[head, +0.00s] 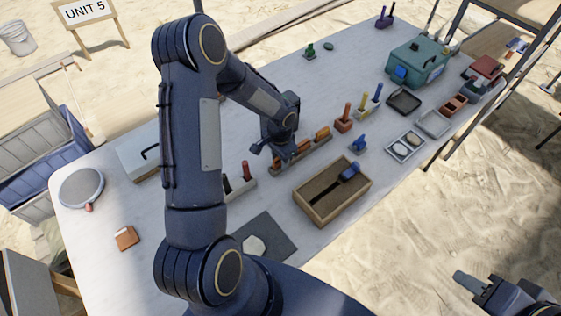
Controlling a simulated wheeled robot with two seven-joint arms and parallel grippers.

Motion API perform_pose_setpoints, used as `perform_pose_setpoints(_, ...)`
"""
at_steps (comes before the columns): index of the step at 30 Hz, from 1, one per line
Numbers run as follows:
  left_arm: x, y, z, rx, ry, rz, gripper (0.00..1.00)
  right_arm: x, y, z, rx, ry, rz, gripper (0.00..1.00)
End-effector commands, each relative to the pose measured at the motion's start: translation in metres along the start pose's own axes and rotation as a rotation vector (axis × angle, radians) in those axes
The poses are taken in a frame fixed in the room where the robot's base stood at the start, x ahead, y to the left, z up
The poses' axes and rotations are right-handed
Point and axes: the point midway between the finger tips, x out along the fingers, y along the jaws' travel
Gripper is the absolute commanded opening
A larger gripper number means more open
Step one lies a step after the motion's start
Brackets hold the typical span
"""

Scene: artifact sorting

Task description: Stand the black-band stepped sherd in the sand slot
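My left gripper (272,153) points down over the left end of a long slotted rack (313,154); what is between its fingers is too small and dark to make out. Orange-brown sherds (322,133) stand upright in this rack, one close beside the gripper. A shorter pale holder (240,187) behind my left arm carries a dark piece and a red-brown piece (246,170). I cannot tell which piece has the black band, or which slot is the sand one. My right gripper (472,284) is at the lower right, off the table, its fingers unclear.
A wooden sand tray (304,208) with a blue-handled brush (349,172) lies in front of the rack. A grey mat (278,238) holds a pale piece. A terracotta piece (126,238) and a round dish (82,187) are at left. A teal box (418,61) stands at back right.

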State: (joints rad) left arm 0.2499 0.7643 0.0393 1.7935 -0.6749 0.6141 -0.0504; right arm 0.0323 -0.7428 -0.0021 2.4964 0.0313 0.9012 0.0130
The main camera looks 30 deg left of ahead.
Motion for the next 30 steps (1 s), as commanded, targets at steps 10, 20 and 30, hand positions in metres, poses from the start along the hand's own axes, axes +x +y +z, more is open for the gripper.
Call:
perform_pose_setpoints(10, 0.000, 0.000, 0.000, 0.000, 0.000, 0.000, 0.00, 0.000, 0.000, 0.000, 0.000, 0.000, 0.000, 0.36)
perform_pose_setpoints(20, -0.003, 0.000, 0.000, 0.000, 0.001, 0.000, 0.00, 0.000, 0.000, 0.000, 0.000, 0.000, 0.000, 0.36)
perform_pose_setpoints(30, -0.042, 0.010, -0.004, 0.006, 0.004, -0.002, 0.00, 0.005, 0.002, 0.003, 0.000, 0.000, 0.000, 0.36)
